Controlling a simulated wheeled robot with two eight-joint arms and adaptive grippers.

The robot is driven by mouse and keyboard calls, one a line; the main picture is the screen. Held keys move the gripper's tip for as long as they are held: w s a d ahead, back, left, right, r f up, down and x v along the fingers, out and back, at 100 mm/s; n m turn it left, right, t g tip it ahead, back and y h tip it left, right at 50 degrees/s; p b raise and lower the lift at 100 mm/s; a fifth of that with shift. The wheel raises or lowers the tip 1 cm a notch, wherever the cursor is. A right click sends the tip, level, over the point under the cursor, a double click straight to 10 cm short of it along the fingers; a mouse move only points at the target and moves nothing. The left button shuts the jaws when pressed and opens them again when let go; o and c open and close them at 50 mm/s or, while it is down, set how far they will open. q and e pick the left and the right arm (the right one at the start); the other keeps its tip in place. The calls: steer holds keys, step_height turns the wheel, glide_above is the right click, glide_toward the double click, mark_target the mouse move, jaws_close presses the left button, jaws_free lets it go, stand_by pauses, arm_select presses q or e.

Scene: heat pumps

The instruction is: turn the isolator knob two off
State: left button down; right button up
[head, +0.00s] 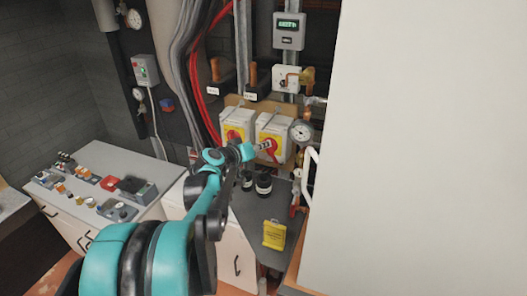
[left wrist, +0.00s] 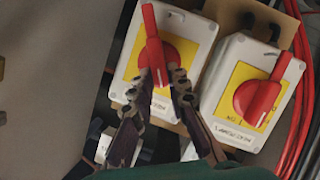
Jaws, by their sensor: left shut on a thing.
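Two grey-white isolator boxes with yellow plates and red knobs are side by side on a wooden board. In the head view, the right box (head: 281,126) has my left gripper (head: 262,147) at its red knob (head: 271,146). In the left wrist view, turned around, this box is on the left, with its red knob (left wrist: 153,45). The fingers of my left gripper (left wrist: 168,80) are shut on the knob's lower part, one on each side; its long handle points up there. The other red knob (left wrist: 257,97) is untouched, its handle slanting. My right gripper is out of view.
A round gauge (head: 302,132) and pipework are close right of the boxes. Red cables (head: 209,80) run on their left. Below, a grey worktop holds a dark jar (head: 264,185) and a yellow packet (head: 274,234). A large pale panel (head: 430,150) fills the right side.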

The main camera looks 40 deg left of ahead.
arm_select(q)
steer(key=shift+s+a+f+n+t+h+b, duration=0.15)
steer(key=shift+f+n+t+h+b, duration=0.4)
steer(key=shift+n+b, duration=1)
steer(key=shift+a+f+n+t+h+b, duration=0.35)
steer(key=shift+n+t+b, duration=0.35)
steer(key=shift+n+b, duration=0.8)
steer(key=shift+s+a+f+n+t+h+b, duration=0.1)
steer(key=shift+f+n+t+h+b, duration=0.35)
steer(key=shift+n+b, duration=1.1)
steer(key=shift+r, duration=0.25)
steer(key=c, duration=1.5)
jaws_free()
